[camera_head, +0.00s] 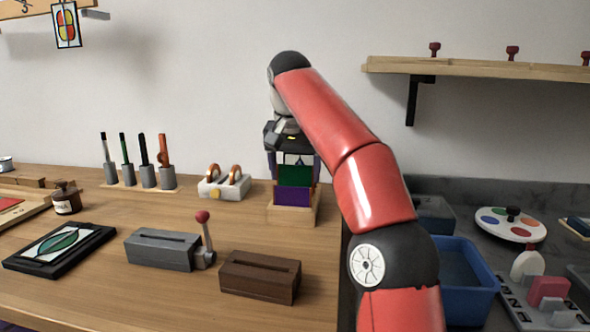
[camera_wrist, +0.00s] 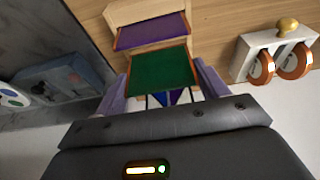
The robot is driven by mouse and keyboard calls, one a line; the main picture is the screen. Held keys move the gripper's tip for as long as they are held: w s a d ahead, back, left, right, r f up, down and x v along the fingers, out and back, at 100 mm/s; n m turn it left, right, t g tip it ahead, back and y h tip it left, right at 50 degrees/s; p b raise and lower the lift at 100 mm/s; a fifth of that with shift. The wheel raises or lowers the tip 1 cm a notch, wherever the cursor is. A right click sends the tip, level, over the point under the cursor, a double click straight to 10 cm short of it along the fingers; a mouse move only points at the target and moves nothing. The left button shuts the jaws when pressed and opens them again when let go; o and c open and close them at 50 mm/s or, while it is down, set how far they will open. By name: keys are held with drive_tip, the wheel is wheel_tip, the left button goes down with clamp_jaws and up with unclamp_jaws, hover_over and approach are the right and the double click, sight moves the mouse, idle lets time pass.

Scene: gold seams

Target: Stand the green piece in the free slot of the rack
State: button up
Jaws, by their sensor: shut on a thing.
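The green piece (camera_head: 295,175) is a flat, upright panel between the fingers of my gripper (camera_head: 294,168), which is shut on it. In the wrist view, the green piece (camera_wrist: 160,70) lies between the two pale purple fingers. The wooden rack (camera_head: 292,216) stands on the bench, with a purple piece (camera_head: 292,197) in its front part. The green piece is just behind and above the purple one, at the rack. Its lower edge is hidden, so I cannot tell whether it is in a slot.
A white block with copper rings (camera_head: 223,186) stands left of the rack. A grey box with a red-knobbed lever (camera_head: 162,251) and a dark brown slotted block (camera_head: 260,277) lie in front. A blue bin (camera_head: 465,275) is right of my arm.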

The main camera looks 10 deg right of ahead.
sight(295, 182)
drive_tip(key=shift+f+b, duration=0.7)
drive_tip(key=shift+f, duration=1.05)
idle(2.9)
drive_tip(key=o, duration=1.1)
